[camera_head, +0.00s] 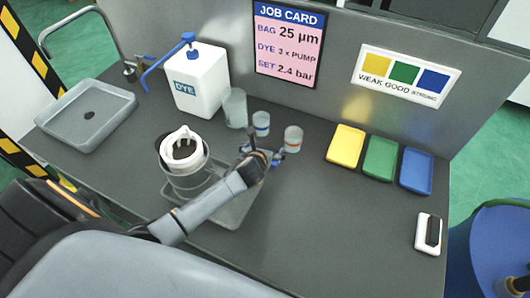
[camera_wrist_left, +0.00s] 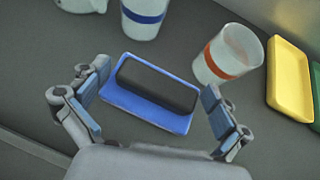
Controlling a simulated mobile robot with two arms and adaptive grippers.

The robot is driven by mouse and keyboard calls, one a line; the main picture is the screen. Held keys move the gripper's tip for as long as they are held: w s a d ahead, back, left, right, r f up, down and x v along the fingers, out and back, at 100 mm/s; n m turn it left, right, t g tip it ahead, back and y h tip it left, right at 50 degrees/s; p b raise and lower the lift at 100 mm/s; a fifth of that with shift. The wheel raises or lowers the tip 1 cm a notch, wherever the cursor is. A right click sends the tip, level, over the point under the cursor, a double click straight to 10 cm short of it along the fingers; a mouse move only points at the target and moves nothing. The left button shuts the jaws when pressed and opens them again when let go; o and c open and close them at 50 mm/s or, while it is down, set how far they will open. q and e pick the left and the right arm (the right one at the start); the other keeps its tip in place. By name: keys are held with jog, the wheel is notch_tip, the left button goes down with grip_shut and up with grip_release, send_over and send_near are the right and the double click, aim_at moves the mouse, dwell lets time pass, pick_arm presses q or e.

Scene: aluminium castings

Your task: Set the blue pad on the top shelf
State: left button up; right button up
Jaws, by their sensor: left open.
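In the left wrist view a blue pad (camera_wrist_left: 125,103) with a dark block (camera_wrist_left: 158,84) on top lies on the grey worktop. My left gripper (camera_wrist_left: 150,99) is open, with one finger on each side of the pad; I see no clear contact. In the head view the left gripper (camera_head: 263,156) is low over the worktop, beside the orange-banded cup. The pad is mostly hidden there, and blue bits by the fingers are too small to tell apart. No top shelf can be made out for sure. My right gripper is not in view.
An orange-banded cup (camera_head: 293,139) and a blue-banded cup (camera_head: 261,124) stand close by. Yellow (camera_head: 345,146), green (camera_head: 381,158) and blue (camera_head: 416,171) trays lie to the right. A white holder with a black block (camera_head: 428,234) is at far right. The front right worktop is clear.

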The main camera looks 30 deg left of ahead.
pick_arm(q)
jog(key=shift+r, duration=0.1)
jog(key=c, duration=1.1)
